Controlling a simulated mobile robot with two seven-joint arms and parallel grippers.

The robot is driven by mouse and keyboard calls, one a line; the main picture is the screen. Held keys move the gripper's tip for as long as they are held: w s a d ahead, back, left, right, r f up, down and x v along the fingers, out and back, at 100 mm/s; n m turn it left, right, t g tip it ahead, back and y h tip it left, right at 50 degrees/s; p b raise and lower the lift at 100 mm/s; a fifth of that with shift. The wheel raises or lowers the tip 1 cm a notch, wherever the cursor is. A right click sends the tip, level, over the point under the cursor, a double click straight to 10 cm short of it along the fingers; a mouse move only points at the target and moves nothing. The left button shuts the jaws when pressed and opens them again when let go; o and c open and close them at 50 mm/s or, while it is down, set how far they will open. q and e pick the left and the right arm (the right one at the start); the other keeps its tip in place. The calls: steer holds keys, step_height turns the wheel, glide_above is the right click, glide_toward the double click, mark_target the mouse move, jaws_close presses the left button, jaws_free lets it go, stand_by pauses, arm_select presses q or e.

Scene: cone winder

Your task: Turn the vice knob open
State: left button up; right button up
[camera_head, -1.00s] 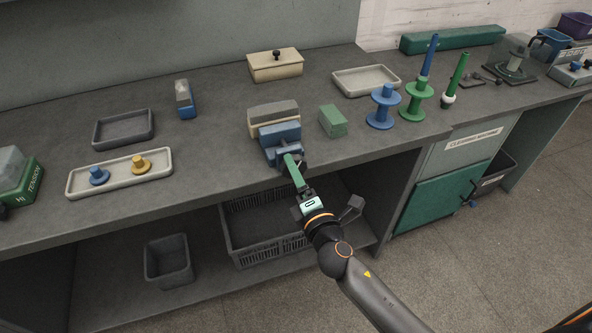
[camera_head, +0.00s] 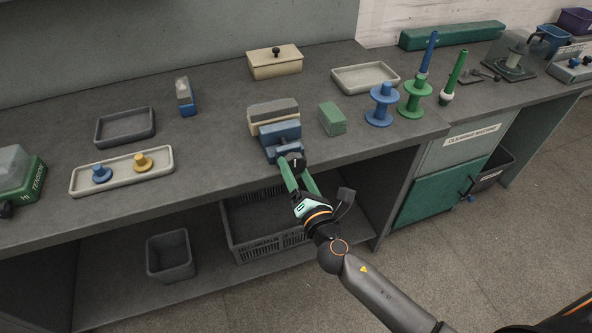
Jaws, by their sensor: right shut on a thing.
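The vice (camera_head: 280,134) stands near the bench's front edge, with blue jaw blocks and a cream and grey block behind them. Its dark round knob (camera_head: 293,161) faces the front of the bench. My right gripper (camera_head: 296,169) reaches up from the lower right, its two green fingers on either side of the knob and shut on it. The fingers partly cover the knob, so its turn angle is hard to tell. My left gripper is not in view.
A green block (camera_head: 332,119) sits just right of the vice. A long tray (camera_head: 122,172) with blue and yellow spools lies to the left. A crate (camera_head: 262,225) stands on the shelf below. The bench between tray and vice is clear.

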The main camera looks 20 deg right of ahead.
steer(key=shift+r, duration=0.1)
steer(key=o, duration=1.3)
steer(key=shift+s, duration=0.1)
steer(key=shift+s+f, duration=0.2)
steer(key=shift+s, duration=0.05)
steer(key=s+b, duration=0.1)
steer(key=s, duration=0.5)
steer(key=s+b, duration=0.1)
steer(key=s, duration=0.4)
steer(key=shift+s+d+r+b, duration=0.2)
steer(key=shift+s+b, duration=0.1)
steer(key=shift+s, duration=0.1)
steer(key=shift+f, duration=0.1)
